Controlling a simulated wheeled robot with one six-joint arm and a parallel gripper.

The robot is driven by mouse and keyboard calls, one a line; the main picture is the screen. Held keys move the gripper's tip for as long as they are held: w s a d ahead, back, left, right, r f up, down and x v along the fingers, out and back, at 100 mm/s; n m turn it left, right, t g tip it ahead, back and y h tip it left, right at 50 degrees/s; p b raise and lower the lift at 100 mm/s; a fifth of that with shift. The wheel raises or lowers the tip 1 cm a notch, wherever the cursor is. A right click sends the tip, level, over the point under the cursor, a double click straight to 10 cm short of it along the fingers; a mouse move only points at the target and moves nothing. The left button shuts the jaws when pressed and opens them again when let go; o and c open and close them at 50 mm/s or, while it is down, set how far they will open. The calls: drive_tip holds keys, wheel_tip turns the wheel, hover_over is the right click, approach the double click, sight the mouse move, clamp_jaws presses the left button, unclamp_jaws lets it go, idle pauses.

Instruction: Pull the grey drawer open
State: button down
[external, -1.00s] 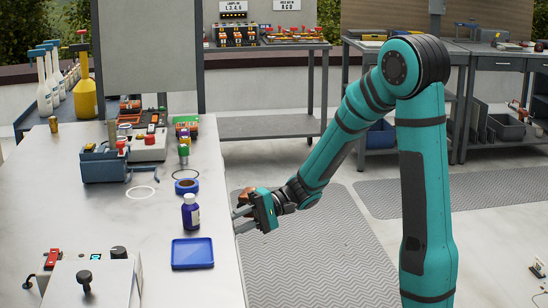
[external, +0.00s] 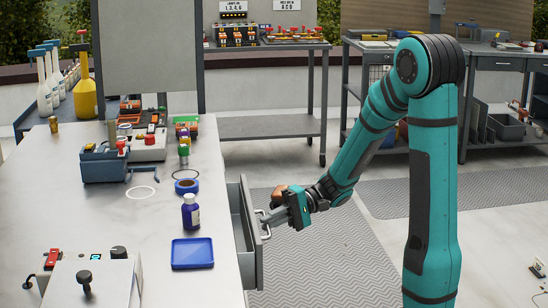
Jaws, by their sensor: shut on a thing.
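The grey drawer (external: 246,246) stands partly pulled out of the right side of the white-topped bench, below the bench top. Its front faces right, and part of its inside shows from above. A bar handle (external: 267,232) is on its front. My gripper (external: 268,218) is at the handle, coming from the right, and is shut on it. The fingertips are small in the picture, and the exact contact is partly hidden.
On the bench top (external: 150,215) near the drawer are a blue tray (external: 192,253), a dark blue bottle (external: 190,212) and a blue tape roll (external: 187,186). The floor mat (external: 320,260) right of the drawer is clear. A shelf table (external: 270,126) stands behind.

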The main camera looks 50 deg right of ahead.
drive_tip(key=s+d, duration=1.2)
drive_tip(key=shift+s+d, duration=0.2)
drive_tip(key=c, duration=1.5)
unclamp_jaws()
drive_tip(key=shift+d, duration=0.1)
drive_tip(key=v, duration=1.7)
drive_tip(key=shift+d, duration=0.2)
